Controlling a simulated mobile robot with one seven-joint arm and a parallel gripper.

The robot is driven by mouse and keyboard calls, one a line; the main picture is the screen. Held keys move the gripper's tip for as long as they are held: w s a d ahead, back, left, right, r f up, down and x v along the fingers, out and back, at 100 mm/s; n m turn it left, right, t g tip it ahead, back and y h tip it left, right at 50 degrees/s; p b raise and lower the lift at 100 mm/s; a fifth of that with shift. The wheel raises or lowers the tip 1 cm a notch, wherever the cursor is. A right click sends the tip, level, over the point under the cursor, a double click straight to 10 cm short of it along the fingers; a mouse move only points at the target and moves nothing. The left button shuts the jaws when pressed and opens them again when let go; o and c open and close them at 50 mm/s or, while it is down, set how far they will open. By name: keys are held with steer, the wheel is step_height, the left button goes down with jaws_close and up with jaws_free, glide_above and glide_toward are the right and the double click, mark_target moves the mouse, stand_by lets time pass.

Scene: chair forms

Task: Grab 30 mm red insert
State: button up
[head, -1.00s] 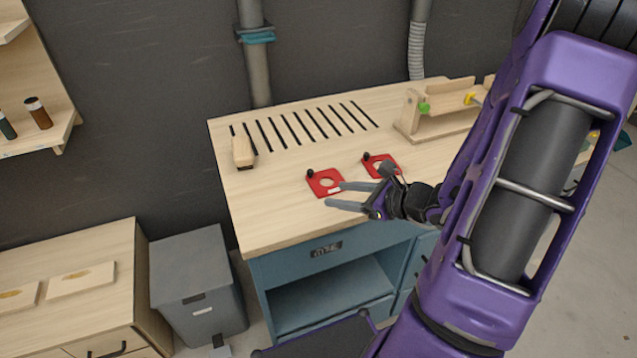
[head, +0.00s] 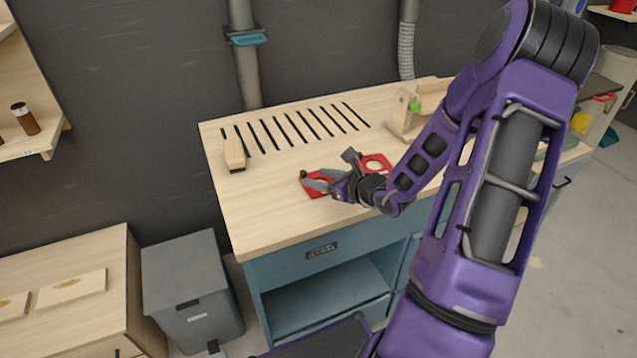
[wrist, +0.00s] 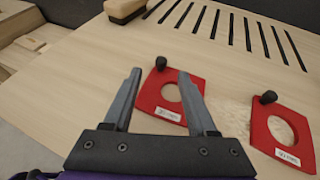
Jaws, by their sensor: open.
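Two flat red inserts, each with a round hole, a black knob and a white label, lie on the wooden bench top. The left insert (head: 312,191) is partly hidden by my gripper (head: 313,181) in the head view. In the wrist view this left insert (wrist: 154,88) shows between and behind the fingers, and the right finger covers part of it. The right insert (wrist: 260,128) lies to the right, clear of the fingers; it also shows in the head view (head: 388,166). The small labels are too blurred to read surely. My gripper (wrist: 160,74) is open and empty, its fingertips near the left insert's knob.
The bench top (head: 260,210) has a row of dark slots (head: 300,125) at the back and a wooden brush (head: 234,153) at the left. A wooden fixture (head: 405,110) stands at the back right. The bench's front left is clear.

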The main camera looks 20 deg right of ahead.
mark_target(305, 173)
steer(key=x, duration=0.5)
steer(key=shift+w+r, duration=0.15)
jaws_close()
